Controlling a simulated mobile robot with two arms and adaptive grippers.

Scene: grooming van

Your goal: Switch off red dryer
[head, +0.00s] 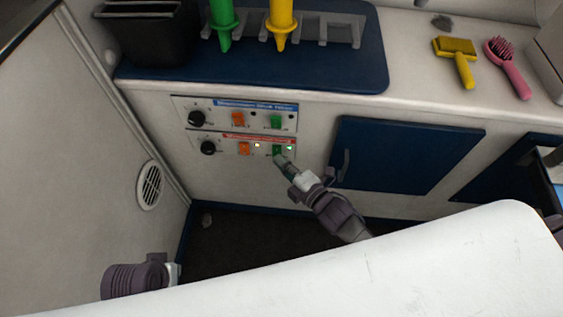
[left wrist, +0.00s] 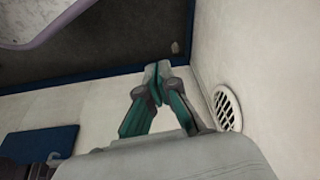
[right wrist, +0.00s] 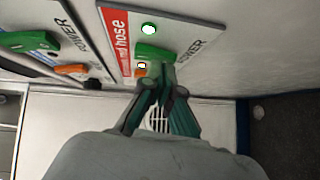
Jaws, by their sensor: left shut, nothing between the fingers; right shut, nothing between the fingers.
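The red-labelled dryer panel (head: 228,148) is the lower of two panels on the cabinet front. It has a black knob (head: 208,148), an orange switch (head: 244,148), a lit pale lamp (head: 257,145), a green power switch (head: 277,150) and a lit green lamp (head: 290,148). My right gripper (head: 285,162) is shut and empty, its tips at the green switch. In the right wrist view the green switch (right wrist: 154,52) is just beyond the tips; I cannot tell whether they touch. My left gripper (left wrist: 157,84) is shut and empty, low by the left wall, away from the panel.
The blue-labelled panel (head: 236,114) with similar controls sits directly above. A blue cabinet door (head: 400,156) is to the right. Green (head: 223,22) and yellow (head: 282,20) nozzles stand in a rack above. A white surface (head: 400,260) fills the foreground. A round vent (head: 150,186) is on the left wall.

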